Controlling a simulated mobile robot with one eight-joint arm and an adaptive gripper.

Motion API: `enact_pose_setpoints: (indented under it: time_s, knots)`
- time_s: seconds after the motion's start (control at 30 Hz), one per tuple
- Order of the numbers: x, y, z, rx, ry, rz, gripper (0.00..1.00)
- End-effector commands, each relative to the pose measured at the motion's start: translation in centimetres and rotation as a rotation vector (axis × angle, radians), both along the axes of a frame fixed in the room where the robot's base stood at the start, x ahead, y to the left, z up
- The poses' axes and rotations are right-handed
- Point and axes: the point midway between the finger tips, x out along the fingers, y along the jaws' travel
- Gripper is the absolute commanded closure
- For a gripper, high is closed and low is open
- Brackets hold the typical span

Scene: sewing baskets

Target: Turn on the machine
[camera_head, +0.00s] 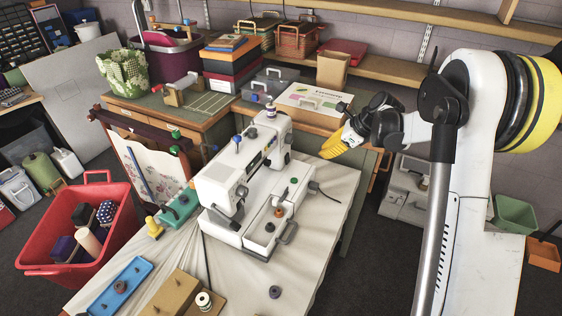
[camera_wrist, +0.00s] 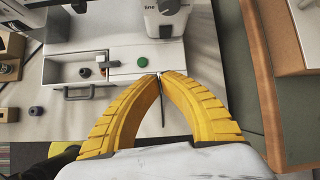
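The white sewing machine (camera_head: 238,182) stands on a cloth-covered table, and part of it shows at the top of the wrist view (camera_wrist: 90,40). A round green button (camera_wrist: 142,62) sits on its flat base and also shows in the head view (camera_head: 293,180). A small orange-and-dark part (camera_wrist: 103,62) lies left of the button. My gripper (camera_head: 328,153) is right of the machine in the head view. Its yellow fingers (camera_wrist: 160,75) meet at the tips, with nothing seen held, just right of and below the button in the wrist picture. Contact cannot be told.
A dark cord (camera_head: 325,192) leaves the machine's right side. A red basket (camera_head: 120,225) stands at left. A blue tray (camera_head: 120,287) and spools lie on the front of the table. A wooden cabinet with boxes (camera_head: 315,100) stands behind the machine.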

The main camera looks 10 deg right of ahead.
Motion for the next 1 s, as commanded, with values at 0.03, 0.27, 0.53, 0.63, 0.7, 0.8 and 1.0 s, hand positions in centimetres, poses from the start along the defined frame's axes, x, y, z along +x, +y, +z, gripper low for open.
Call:
enact_pose_setpoints:
  time_s: [0.03, 0.27, 0.53, 0.63, 0.7, 0.8, 1.0]
  knots:
    - [0.6, -0.5, -1.0, 0.027, 0.018, -0.031, 1.00]
    - [1.4, -1.0, -2.9, 0.089, 0.065, -0.098, 1.00]
    - [1.4, -1.0, -2.9, 0.090, 0.066, -0.101, 1.00]
    - [1.5, -0.9, -3.1, 0.090, 0.066, -0.100, 1.00]
    - [1.6, -0.7, -3.5, 0.089, 0.065, -0.099, 1.00]
    - [2.1, -0.1, -4.6, 0.089, 0.065, -0.099, 1.00]
    - [3.6, 2.0, -8.1, 0.088, 0.066, -0.097, 1.00]
